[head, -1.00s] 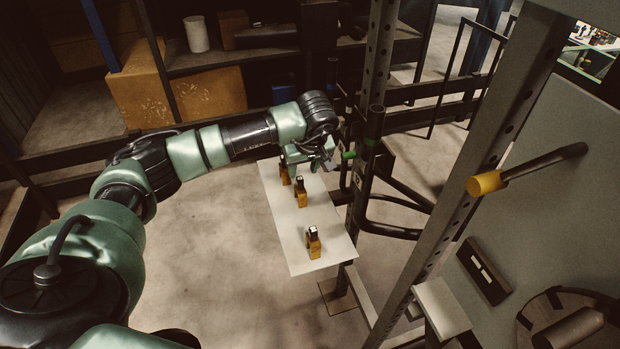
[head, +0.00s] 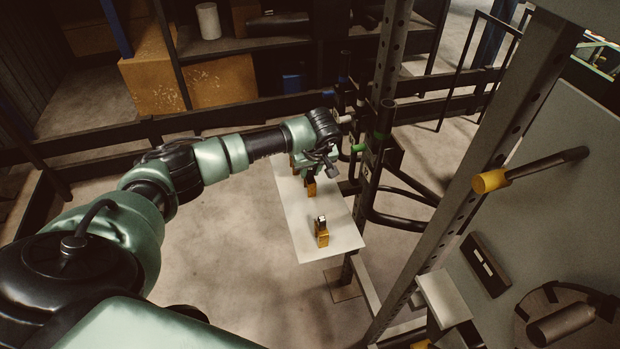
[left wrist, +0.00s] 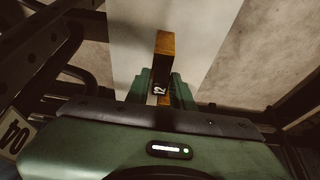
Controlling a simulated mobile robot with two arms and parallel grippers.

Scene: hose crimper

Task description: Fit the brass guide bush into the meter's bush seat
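No brass guide bush or bush seat can be made out. Small orange blocks with dark, pale-topped upper parts, perhaps the meters, stand on a white board. The near block (head: 322,234) is free and upright. My left gripper (head: 317,165) is over the middle block (head: 310,189) and hides its top. In the left wrist view, an orange block with a black, numbered face (left wrist: 162,75) lies between the green fingers of my left gripper (left wrist: 164,84), one on each side. Whether the fingers touch it is unclear. My right gripper is out of view.
The white board (head: 300,235) has bare room around the near block. A dark post with tube arms (head: 378,150) stands close right of my left gripper. A grey perforated upright (head: 480,170) and a yellow-ended handle (head: 488,181) are at right. Shelving (head: 240,48) lies behind.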

